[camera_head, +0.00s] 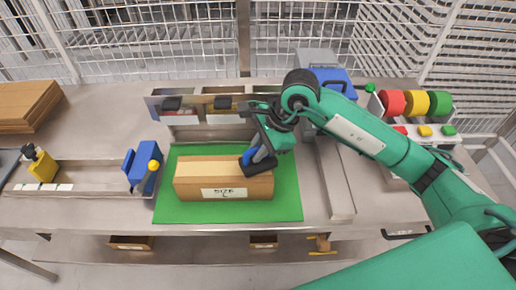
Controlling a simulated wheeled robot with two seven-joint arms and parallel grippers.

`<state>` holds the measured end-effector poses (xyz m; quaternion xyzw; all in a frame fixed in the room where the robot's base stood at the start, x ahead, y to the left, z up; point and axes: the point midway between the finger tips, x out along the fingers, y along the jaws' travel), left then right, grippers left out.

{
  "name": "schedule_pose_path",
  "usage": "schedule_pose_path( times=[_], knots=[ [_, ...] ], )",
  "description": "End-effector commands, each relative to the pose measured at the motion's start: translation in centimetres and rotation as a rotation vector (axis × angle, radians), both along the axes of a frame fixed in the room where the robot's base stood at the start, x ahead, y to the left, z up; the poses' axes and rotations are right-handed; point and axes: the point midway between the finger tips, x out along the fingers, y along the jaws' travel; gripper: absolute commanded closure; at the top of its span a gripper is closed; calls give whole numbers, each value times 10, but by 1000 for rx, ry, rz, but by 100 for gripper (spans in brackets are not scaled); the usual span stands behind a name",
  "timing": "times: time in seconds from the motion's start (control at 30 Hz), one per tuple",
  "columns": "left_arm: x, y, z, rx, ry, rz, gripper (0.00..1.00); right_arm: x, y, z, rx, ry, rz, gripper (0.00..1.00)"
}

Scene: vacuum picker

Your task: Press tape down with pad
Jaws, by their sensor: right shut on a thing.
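A closed cardboard box (190,182) with a label reading "SIZE L" lies on a green mat (290,206). A paler strip, perhaps the tape, runs along its top (210,168). My right gripper (262,148) is over the right end of the box, shut on a dark pad with a blue part (258,161). The pad is at the box's top right and seems to touch it; the exact contact is hard to tell. My left gripper is not in view.
A rack with dark blocks (202,105) is behind the box. Red, yellow and green rolls (412,103) sit at the right. Flat cardboard (26,104) lies at the far left.

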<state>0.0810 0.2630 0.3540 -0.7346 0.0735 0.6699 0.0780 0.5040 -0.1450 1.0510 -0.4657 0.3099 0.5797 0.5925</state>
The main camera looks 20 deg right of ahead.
Motion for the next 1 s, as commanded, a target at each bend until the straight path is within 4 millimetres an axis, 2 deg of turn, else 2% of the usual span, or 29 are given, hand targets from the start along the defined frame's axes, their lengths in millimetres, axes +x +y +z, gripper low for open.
schedule_pose_path(
  times=[0.67,1.0],
  knots=[
    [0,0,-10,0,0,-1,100,0,0,-9,0,-1,0,100],
    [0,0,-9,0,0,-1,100,0,0,-7,0,-1,0,100]
  ],
)
